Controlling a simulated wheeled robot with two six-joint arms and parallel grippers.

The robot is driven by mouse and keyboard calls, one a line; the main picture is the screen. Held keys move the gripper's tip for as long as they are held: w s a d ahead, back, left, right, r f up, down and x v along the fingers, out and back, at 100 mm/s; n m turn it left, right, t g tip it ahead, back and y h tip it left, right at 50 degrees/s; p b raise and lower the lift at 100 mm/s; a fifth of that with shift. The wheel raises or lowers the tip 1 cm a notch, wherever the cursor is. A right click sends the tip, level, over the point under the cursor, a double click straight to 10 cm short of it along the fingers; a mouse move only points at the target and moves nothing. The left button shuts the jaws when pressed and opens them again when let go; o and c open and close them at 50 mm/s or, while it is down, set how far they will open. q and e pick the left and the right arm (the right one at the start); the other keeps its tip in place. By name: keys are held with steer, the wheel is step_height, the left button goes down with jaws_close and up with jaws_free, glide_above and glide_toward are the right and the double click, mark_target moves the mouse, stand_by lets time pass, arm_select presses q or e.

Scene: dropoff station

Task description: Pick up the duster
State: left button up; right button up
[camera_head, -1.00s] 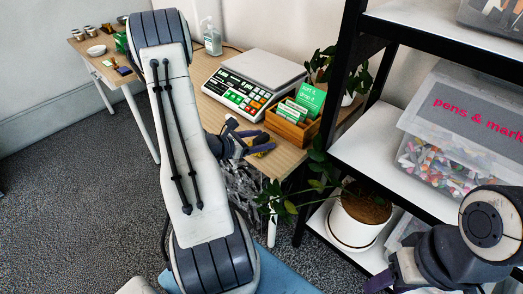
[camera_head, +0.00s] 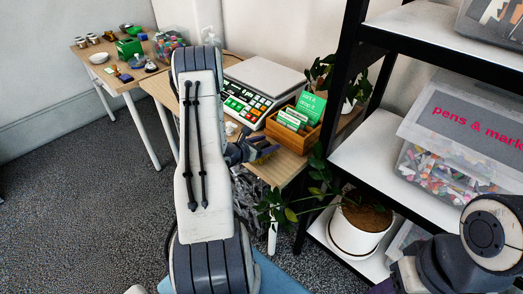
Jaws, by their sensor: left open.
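My left gripper (camera_head: 250,150) is at the front edge of the wooden desk, its dark fingers apart. My left arm covers the middle of the view. My right arm shows at the lower right; its fingers are not seen.
A scale with keypad (camera_head: 254,88) and a wooden box of green cards (camera_head: 294,125) stand behind the gripper. A black-framed shelf (camera_head: 342,105) and a potted plant (camera_head: 356,229) are to the right. A second table (camera_head: 120,80) with small items stands far left.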

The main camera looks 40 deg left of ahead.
mark_target(269, 142)
arm_select(q)
steer(key=shift+w, duration=0.1)
jaws_close()
steer(key=shift+r, duration=0.5)
steer(key=r, duration=0.2)
steer(key=d+r, duration=0.1)
steer(key=shift+r, duration=0.35)
steer(key=s+d+r+p, duration=0.1)
steer(key=s+d+r, duration=0.1)
steer(key=d, duration=0.3)
steer(key=s+d+r, duration=0.1)
steer(key=d+r, duration=0.3)
steer(key=d, duration=0.1)
steer(key=shift+s+r+p, duration=0.15)
steer(key=shift+s+p, duration=0.2)
steer(key=shift+d, duration=0.1)
